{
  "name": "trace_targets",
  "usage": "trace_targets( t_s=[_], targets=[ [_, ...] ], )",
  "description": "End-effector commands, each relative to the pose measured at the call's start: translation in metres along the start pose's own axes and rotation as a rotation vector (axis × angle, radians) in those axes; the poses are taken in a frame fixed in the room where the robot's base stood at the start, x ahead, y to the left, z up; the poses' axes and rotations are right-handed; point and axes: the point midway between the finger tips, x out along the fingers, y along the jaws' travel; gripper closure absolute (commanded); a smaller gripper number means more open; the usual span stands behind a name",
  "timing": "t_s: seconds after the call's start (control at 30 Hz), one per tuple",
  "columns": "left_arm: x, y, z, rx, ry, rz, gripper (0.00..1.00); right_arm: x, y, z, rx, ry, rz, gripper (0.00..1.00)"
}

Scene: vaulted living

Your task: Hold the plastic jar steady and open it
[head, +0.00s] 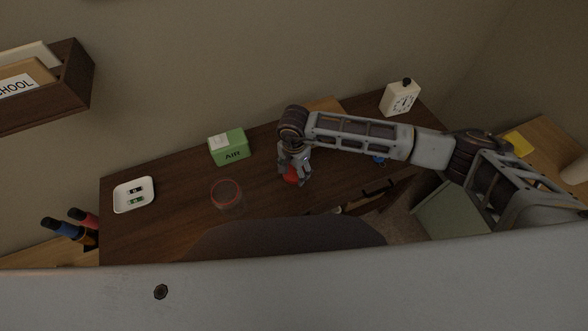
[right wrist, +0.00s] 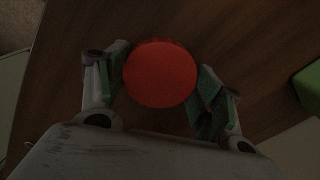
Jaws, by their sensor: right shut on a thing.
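A clear round container with a red rim (head: 227,193), which looks like the plastic jar, stands on the dark wooden desk; its top appears open. My right gripper (head: 294,172) is to the right of it, shut on a round red lid (head: 291,178). In the right wrist view the red lid (right wrist: 160,74) lies between the two green-padded fingers (right wrist: 162,82). Its underside is hidden, so I cannot tell whether it touches the desk. My left gripper is not in view.
A wall shelf (head: 72,78) is at upper left. The desk is bare between tray and jar.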

Motion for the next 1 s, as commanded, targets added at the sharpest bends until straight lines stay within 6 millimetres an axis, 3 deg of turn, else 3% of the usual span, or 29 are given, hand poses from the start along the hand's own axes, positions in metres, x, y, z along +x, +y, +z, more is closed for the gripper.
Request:
trace_targets(
  t_s=[0.07,0.1,0.23,0.83,1.0],
  targets=[
    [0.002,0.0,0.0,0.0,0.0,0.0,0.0,0.002,0.0,0.0,0.0,0.0,0.0,0.62],
    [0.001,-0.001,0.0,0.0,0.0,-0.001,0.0,0.001,0.0,0.0,0.0,0.0,0.0,0.28],
    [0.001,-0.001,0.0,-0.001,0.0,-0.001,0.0,0.001,0.0,0.0,0.0,0.0,0.0,0.12],
    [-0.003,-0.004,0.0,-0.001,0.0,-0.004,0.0,-0.003,0.0,0.0,0.0,0.0,0.0,0.12],
    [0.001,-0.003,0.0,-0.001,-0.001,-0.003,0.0,-0.021,-0.001,-0.001,-0.001,0.001,-0.003,0.12]
  ],
)
